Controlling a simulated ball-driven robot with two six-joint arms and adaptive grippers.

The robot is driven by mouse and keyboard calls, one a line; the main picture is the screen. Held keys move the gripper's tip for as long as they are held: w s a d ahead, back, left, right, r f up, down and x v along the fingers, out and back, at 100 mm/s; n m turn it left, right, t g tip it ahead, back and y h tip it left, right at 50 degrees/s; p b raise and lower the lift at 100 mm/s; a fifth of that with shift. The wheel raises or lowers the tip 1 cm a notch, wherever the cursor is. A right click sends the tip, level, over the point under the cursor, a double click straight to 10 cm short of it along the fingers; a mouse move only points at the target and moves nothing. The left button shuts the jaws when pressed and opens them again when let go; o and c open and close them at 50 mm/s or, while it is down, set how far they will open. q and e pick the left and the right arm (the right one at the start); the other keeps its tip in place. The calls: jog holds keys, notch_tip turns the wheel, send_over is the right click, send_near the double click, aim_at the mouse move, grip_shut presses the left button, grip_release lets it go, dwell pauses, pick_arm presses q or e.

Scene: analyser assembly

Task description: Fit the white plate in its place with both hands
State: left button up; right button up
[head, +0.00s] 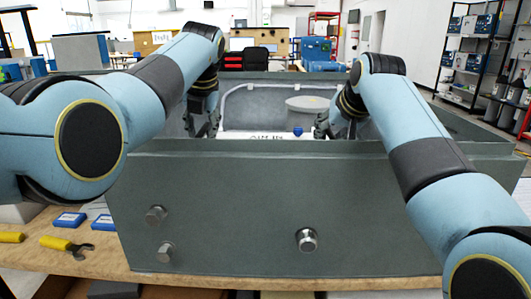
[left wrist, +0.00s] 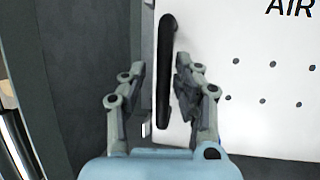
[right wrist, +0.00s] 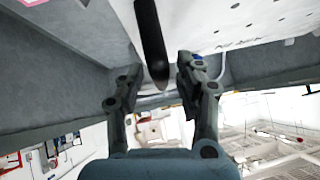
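The white plate (head: 268,137) shows as a thin strip with black lettering inside the grey housing in the head view. In the left wrist view the plate (left wrist: 250,85) has "AIR" lettering, small holes and a black handle (left wrist: 165,75). My left gripper (left wrist: 158,75) is open, its fingers either side of that handle, with a gap on the left. In the right wrist view the plate (right wrist: 215,20) carries another black handle (right wrist: 151,45). My right gripper (right wrist: 155,75) is open, the handle's end between its fingers, with gaps visible. The plate's lower edge is hidden in the head view.
The grey housing's front wall (head: 280,200) stands between me and the plate, with metal fittings such as this one (head: 307,240). A round pale part (head: 307,103) is behind the plate.

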pick_arm(q)
jog(key=shift+d+r, duration=0.1)
pick_arm(e)
jog(key=shift+a, duration=0.1)
jog(key=shift+r, duration=0.3)
pick_arm(q)
jog(key=v, duration=1.1)
jog(key=shift+r, duration=0.3)
pick_arm(e)
notch_tip(320, 180, up, 9)
jog(key=shift+r, duration=0.15)
pick_arm(q)
jog(key=shift+s, duration=0.1)
